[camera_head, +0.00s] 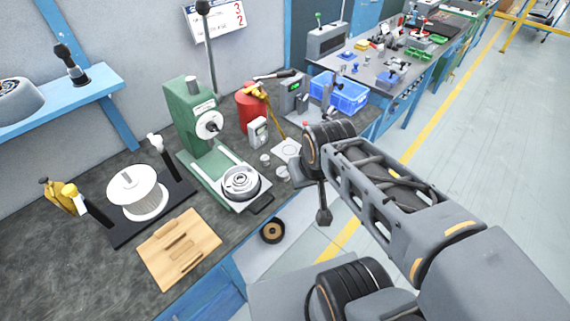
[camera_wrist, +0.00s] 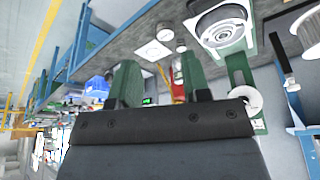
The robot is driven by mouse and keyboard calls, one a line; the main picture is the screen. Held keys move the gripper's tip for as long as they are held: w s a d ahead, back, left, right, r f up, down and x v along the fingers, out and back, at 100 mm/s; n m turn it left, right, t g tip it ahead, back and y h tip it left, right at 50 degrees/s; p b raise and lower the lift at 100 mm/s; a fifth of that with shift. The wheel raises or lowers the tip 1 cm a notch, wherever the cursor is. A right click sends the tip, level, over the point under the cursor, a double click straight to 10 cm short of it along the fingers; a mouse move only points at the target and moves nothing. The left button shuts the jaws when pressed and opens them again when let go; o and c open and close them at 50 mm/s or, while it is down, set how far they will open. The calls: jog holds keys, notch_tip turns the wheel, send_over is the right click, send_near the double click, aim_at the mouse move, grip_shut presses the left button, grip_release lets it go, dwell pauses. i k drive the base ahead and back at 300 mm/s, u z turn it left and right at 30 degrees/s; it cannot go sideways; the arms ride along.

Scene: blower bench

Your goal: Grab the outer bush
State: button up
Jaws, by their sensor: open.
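Two small grey metal round pieces lie on the dark bench right of the green press. The nearer one (camera_head: 283,172) looks slightly larger than the farther one (camera_head: 265,158). Both also show in the wrist view, the larger (camera_wrist: 165,31) and the smaller (camera_wrist: 181,48). I cannot tell for certain which is the outer bush. My gripper (camera_head: 323,212) hangs in front of the bench edge, right of these pieces and apart from them. In the wrist view its two fingers (camera_wrist: 158,82) are spread with nothing between them.
The green press (camera_head: 195,125) carries a round metal housing (camera_head: 241,183) on its base. A white square plate with a circle (camera_head: 287,149) lies beyond the pieces. A red canister (camera_head: 249,108), blue crate (camera_head: 340,94), wooden block (camera_head: 180,248) and wire spool (camera_head: 137,192) stand around.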

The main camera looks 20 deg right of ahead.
aim_at(283, 176)
jog(key=u, duration=1.6)
jog(key=k, duration=0.75)
jog(key=z, duration=0.85)
jog(key=i, duration=0.5)
